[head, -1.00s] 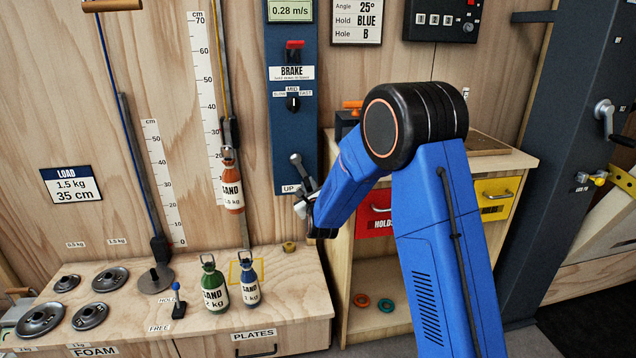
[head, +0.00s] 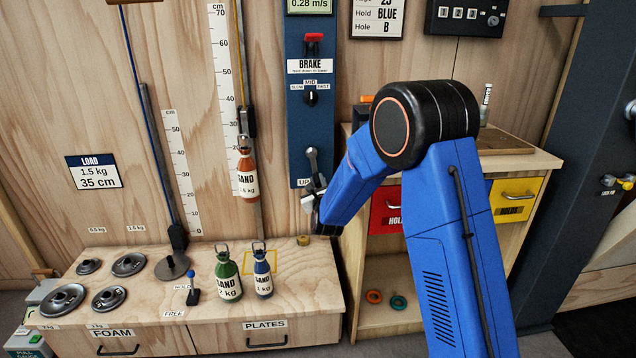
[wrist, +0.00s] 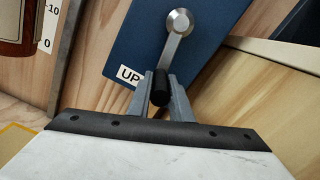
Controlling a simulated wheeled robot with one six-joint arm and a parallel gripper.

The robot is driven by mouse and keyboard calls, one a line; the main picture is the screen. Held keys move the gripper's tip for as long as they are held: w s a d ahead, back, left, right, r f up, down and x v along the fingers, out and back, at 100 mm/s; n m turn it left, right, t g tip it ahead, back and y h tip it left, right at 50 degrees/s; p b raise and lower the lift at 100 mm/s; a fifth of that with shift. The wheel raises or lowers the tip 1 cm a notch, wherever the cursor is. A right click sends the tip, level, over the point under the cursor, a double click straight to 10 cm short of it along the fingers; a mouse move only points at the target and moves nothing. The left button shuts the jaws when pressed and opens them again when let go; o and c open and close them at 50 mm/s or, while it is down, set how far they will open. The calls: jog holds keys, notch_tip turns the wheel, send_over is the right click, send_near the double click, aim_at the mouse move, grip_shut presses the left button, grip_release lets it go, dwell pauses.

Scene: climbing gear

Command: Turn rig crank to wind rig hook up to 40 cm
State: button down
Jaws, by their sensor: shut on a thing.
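The rig crank (head: 312,160) is a grey metal arm on the lower end of a blue panel (head: 309,130), beside an "UP" label. It hangs nearly straight down from its pivot. In the wrist view the crank arm (wrist: 176,48) ends in a black handle (wrist: 159,92). My gripper (wrist: 160,85) is shut on that handle, one grey finger on each side. In the head view my gripper (head: 316,190) is partly hidden by my arm. A red and white sand bottle (head: 247,175) hangs on the rig line beside the tall scale (head: 223,110), its top a little below the 30 mark. The rig hook itself is too small to tell.
Green (head: 228,275) and blue (head: 262,272) sand bottles stand on the bench below. A cabinet with a red drawer (head: 384,210) is close behind my arm.

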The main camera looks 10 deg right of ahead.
jog(key=c, duration=1.6)
grip_release()
jog(key=s, duration=1.7)
jog(key=shift+s, duration=0.15)
